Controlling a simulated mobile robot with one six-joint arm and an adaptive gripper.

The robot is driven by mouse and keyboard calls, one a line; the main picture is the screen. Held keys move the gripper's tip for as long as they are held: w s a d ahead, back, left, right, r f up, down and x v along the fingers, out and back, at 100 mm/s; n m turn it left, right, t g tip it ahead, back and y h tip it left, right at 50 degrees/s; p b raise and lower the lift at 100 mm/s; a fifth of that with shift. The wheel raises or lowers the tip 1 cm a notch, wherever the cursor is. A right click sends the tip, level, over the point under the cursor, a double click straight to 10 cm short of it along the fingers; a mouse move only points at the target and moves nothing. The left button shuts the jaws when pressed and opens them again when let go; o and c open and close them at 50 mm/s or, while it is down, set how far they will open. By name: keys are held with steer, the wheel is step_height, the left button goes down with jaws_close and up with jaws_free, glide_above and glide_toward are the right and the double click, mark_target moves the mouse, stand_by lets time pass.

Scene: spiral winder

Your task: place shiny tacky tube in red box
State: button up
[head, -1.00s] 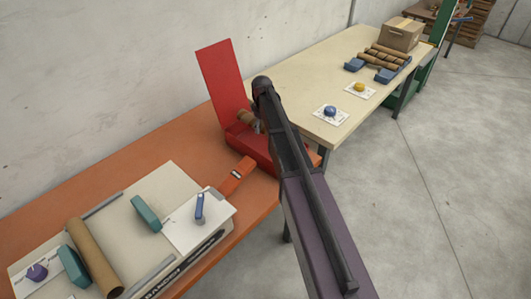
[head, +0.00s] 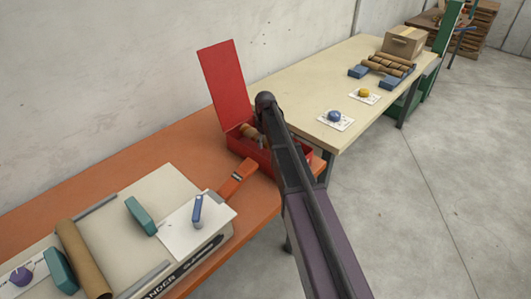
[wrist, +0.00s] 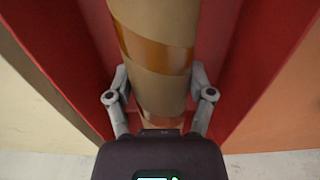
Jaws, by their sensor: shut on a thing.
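The tube (wrist: 155,25) is tan cardboard with a shiny orange-brown band winding around it. My gripper (wrist: 158,85) is shut on it, with one finger on each side. In the wrist view the tube lies between the red walls of the red box (wrist: 230,65). In the head view the box (head: 237,146) stands open on the orange bench, its lid (head: 222,88) raised. One end of the tube (head: 248,131) shows inside the opening; my arm hides the rest and the gripper. Whether the tube touches the box floor cannot be told.
A winder (head: 115,215) with another cardboard tube (head: 82,258) sits at the left of the orange bench (head: 190,132). An orange-handled item (head: 237,181) lies before the box. A cream table (head: 335,90) behind holds several tubes (head: 385,64) and a carton (head: 404,41).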

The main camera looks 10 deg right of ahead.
mark_target(266, 154)
steer(key=shift+f, duration=0.1)
stand_by(0.3)
steer(key=shift+f+b, duration=1.85)
steer(key=shift+f, duration=0.15)
steer(key=o, duration=1.1)
steer(key=shift+o, duration=0.2)
steer(key=shift+r, duration=0.2)
step_height(266, 154, up, 12)
steer(key=p, duration=1.2)
steer(key=shift+a, duration=0.15)
